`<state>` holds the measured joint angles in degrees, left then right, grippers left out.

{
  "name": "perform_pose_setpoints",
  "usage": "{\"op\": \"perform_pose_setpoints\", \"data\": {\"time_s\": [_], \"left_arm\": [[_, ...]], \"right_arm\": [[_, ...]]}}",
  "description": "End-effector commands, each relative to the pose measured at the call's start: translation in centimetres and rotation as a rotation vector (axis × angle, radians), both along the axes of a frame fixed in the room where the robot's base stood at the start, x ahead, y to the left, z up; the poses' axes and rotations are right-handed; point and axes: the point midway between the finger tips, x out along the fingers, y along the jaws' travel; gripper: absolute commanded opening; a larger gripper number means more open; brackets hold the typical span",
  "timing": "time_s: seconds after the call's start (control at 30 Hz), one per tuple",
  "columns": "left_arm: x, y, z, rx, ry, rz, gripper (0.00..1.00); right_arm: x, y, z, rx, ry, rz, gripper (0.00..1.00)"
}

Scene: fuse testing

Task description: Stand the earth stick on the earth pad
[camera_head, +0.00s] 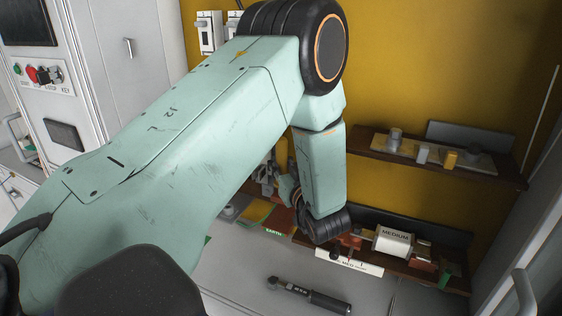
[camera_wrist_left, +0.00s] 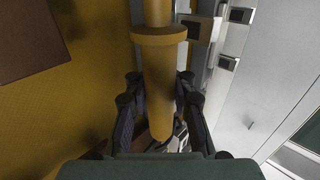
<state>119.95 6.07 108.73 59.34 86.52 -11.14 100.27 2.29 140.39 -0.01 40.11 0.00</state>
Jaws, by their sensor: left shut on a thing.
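The earth stick (camera_wrist_left: 160,95) shows in the left wrist view as a yellow-orange rod with a wide collar, running up out of the picture. My left gripper (camera_wrist_left: 160,103) has its dark fingers on both sides of the rod and is shut on it. In the head view my left gripper (camera_head: 270,180) is mostly hidden behind my own green arm, and I cannot make out the stick there. A small green label, apparently reading EARTH (camera_head: 273,231), lies on the bench near it; the pad itself is not clear. My right gripper is not in view.
A torque wrench (camera_head: 310,295) lies on the grey bench. A brown wall shelf (camera_head: 430,162) holds small parts. Below it, a tray holds a white cylinder marked MEDIUM (camera_head: 393,240). A white cabinet (camera_head: 125,45) stands at the left. Bare bench shows around the wrench.

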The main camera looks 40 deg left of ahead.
Motion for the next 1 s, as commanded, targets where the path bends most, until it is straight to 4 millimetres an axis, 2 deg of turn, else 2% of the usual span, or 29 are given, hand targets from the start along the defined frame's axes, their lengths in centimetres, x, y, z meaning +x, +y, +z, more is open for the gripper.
{"op": "perform_pose_setpoints", "data": {"time_s": [0.5, 1.0], "left_arm": [[0.2, 0.0, -4.9, 0.003, -0.004, -0.001, 0.0], [0.2, 0.0, -5.3, 0.002, -0.004, -0.001, 0.0]], "right_arm": [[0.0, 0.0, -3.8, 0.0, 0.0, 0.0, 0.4], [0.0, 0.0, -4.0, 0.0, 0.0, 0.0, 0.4]]}}
